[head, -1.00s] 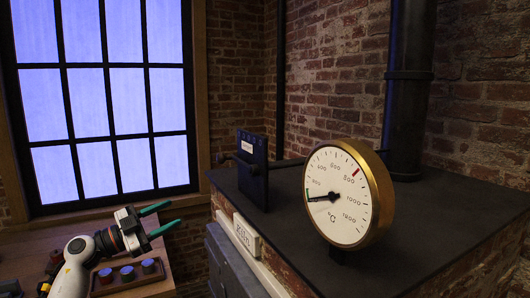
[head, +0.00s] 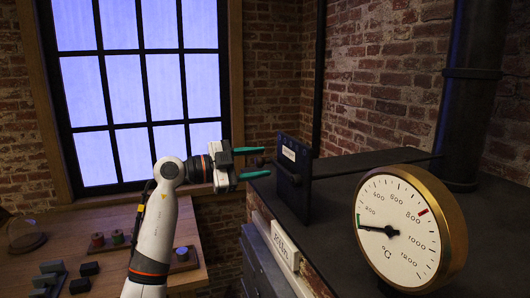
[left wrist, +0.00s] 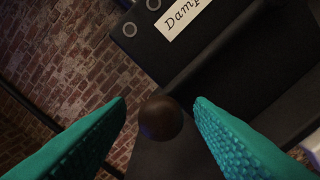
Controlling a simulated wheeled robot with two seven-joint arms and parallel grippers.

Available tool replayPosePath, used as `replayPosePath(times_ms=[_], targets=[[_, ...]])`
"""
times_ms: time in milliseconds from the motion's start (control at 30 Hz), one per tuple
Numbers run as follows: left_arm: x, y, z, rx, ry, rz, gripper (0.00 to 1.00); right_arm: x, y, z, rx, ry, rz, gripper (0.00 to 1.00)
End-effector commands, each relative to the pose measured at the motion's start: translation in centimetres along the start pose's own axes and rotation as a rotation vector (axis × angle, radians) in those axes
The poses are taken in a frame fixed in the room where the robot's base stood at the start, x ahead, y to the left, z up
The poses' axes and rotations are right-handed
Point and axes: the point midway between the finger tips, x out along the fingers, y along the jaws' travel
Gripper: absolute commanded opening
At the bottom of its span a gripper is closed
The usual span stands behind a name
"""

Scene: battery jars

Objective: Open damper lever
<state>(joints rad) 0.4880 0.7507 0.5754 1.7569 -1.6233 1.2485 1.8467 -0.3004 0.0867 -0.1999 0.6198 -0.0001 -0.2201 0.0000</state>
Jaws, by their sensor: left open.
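The dark damper plate (head: 293,175) with a white label stands upright on the kiln's dark top. The damper lever ends in a dark round knob (head: 258,161), which points toward my left gripper. My left gripper (head: 251,163) is open, its two green fingers reaching right toward the knob. In the left wrist view the brown knob (left wrist: 160,118) shows between the two open fingertips (left wrist: 160,103), with space on both sides. The label (left wrist: 182,18) there reads "Damp", cut off by the frame edge. My right gripper is not in view.
A brass-rimmed temperature gauge (head: 403,228) stands on the kiln top (head: 345,210) at right, its needle low. A wooden table (head: 100,235) with spools and dark blocks lies at lower left. A dark pipe (head: 465,90) rises behind. A window fills the back left.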

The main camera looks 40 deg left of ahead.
Motion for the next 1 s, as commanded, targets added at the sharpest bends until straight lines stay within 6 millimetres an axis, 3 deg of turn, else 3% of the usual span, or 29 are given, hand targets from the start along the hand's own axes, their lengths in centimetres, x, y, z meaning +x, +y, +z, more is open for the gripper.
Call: replayPosePath(times_ms=[200, 500, 567, 800, 1000], targets=[[2.1, 0.1, 0.0, -0.002, -0.001, 0.001, 0.48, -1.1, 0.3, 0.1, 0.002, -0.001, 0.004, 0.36], [2.3, -0.1, -0.1, 0.000, 0.000, 0.000, 0.48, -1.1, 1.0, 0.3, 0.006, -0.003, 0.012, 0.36], [2.3, -0.1, -0.1, -0.001, 0.000, 0.000, 0.42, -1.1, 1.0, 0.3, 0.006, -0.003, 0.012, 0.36], [2.3, 0.0, -0.1, -0.001, 0.000, 0.000, 0.02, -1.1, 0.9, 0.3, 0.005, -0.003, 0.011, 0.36], [2.3, 0.1, 0.0, 0.001, -0.001, 0.002, 0.00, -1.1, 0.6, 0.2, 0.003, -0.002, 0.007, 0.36]])
